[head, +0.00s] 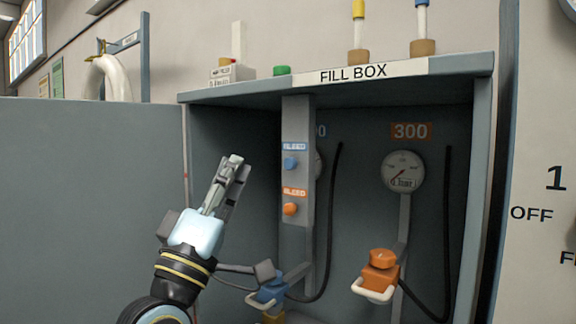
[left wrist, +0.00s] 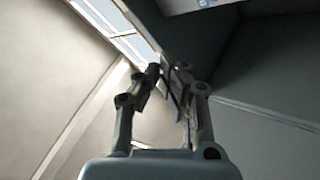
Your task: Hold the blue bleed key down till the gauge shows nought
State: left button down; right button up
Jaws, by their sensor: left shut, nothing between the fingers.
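The blue bleed key (head: 291,163) is a small blue knob on a grey upright post inside the fill box (head: 482,130), under a blue BLEED label. An orange bleed key (head: 291,209) sits below it. The left-hand gauge (head: 318,163) is mostly hidden behind the post and its reading cannot be seen. The right gauge (head: 403,172), under an orange 300 label, shows its face; its reading is too small to be sure of. My left gripper (head: 236,160) is shut and empty, pointing up, left of the blue key and apart from it. Its fingers show in the left wrist view (left wrist: 165,74).
A blue valve (head: 271,289) and an orange valve (head: 380,270) with pale handles stand low in the box. Black hoses (head: 447,220) hang behind. The box's open door (head: 90,200) fills the left. The post stands forward of the gauges.

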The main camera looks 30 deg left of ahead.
aim_at(290, 164)
pick_arm(q)
jog(key=w+b, duration=0.3)
jog(key=w, duration=0.5)
jog(key=shift+w+d, duration=0.15)
jog(key=shift+d, duration=0.2)
jog(key=shift+w, duration=0.1)
dwell(1.0)
jog(key=shift+w, duration=0.3)
jog(key=shift+w+b, duration=0.45)
jog(key=shift+w, duration=0.15)
dwell(4.8)
